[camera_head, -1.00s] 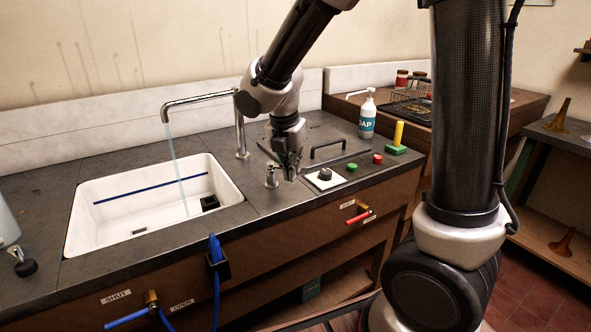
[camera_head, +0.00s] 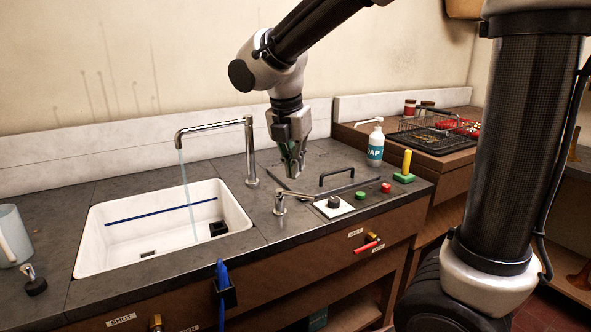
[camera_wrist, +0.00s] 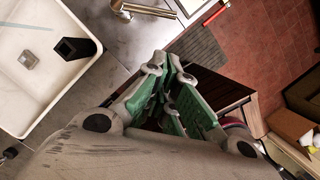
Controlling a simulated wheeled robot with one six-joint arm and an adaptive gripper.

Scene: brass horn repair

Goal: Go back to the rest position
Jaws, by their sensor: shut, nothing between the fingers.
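My gripper (camera_head: 292,174) hangs pointing down above the dark counter (camera_head: 230,177), to the right of the tall tap (camera_head: 250,150). It is shut and empty. In the wrist view its green-padded fingers (camera_wrist: 170,72) come together with nothing held between them. The rest position itself is not marked in any view.
Water runs from the tap into the white sink (camera_head: 95,240). Near my gripper are a small metal lever (camera_head: 280,204), a black knob (camera_head: 334,202), a black handle (camera_head: 338,171) and green and red buttons (camera_head: 386,188). A soap bottle (camera_head: 376,145) stands behind them.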

